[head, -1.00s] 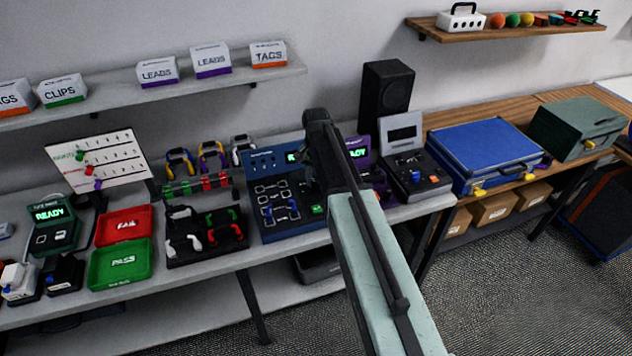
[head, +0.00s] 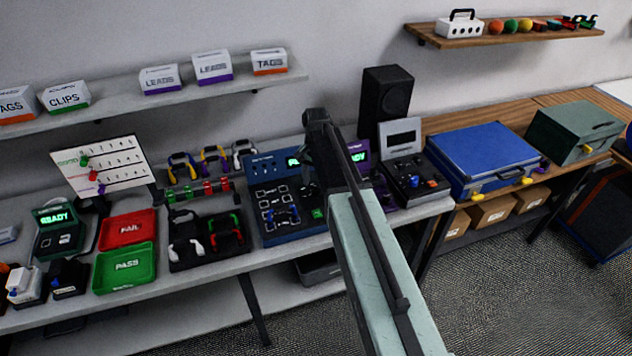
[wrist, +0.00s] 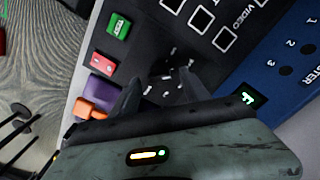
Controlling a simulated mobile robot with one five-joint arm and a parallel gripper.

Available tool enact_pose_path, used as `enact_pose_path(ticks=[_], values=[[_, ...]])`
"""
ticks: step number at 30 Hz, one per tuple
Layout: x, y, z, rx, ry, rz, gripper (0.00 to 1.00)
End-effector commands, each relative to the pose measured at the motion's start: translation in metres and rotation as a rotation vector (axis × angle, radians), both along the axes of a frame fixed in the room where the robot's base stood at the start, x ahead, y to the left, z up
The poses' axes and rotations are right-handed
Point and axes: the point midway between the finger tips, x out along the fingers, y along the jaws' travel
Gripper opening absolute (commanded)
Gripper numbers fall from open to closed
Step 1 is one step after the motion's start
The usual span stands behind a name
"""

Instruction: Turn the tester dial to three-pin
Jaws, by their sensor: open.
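The blue tester (head: 262,167) stands on the bench, partly hidden by my arm in the head view. In the wrist view its dark panel (wrist: 228,12) fills the middle, with the green TEST button (wrist: 119,25) at upper left. Short white marks lie around the dial area between and beyond my fingertips; the dial itself is dark and hard to make out, and its setting cannot be read. My gripper (wrist: 160,84) is open, its two dark fingers apart over this area. Whether they touch the dial cannot be told.
A purple device (head: 362,152) and a grey device with a joystick (head: 417,183) stand right of the tester. A black tray (head: 190,258) of connectors and the red FAIL tray (head: 128,215) lie left. A black speaker (head: 386,100) stands behind.

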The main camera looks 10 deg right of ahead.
Motion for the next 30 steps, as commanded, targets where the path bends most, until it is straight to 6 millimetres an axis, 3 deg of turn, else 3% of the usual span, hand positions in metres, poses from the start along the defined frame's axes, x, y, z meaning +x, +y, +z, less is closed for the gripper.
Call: enact_pose_path(ticks=[1, 3, 9, 23, 26, 30], values=[[0.000, 0.000, 0.019, 0.000, 0.000, 0.000, 0.54], [0.000, 0.000, 0.033, 0.000, 0.000, 0.000, 0.54], [0.000, 0.000, 0.056, 0.000, 0.000, 0.000, 0.54], [0.000, 0.000, 0.053, 0.000, 0.000, 0.000, 0.54], [-0.001, 0.001, 0.043, 0.000, 0.000, 0.002, 0.54], [-0.044, 0.003, 0.027, 0.000, 0.000, 0.013, 0.54]])
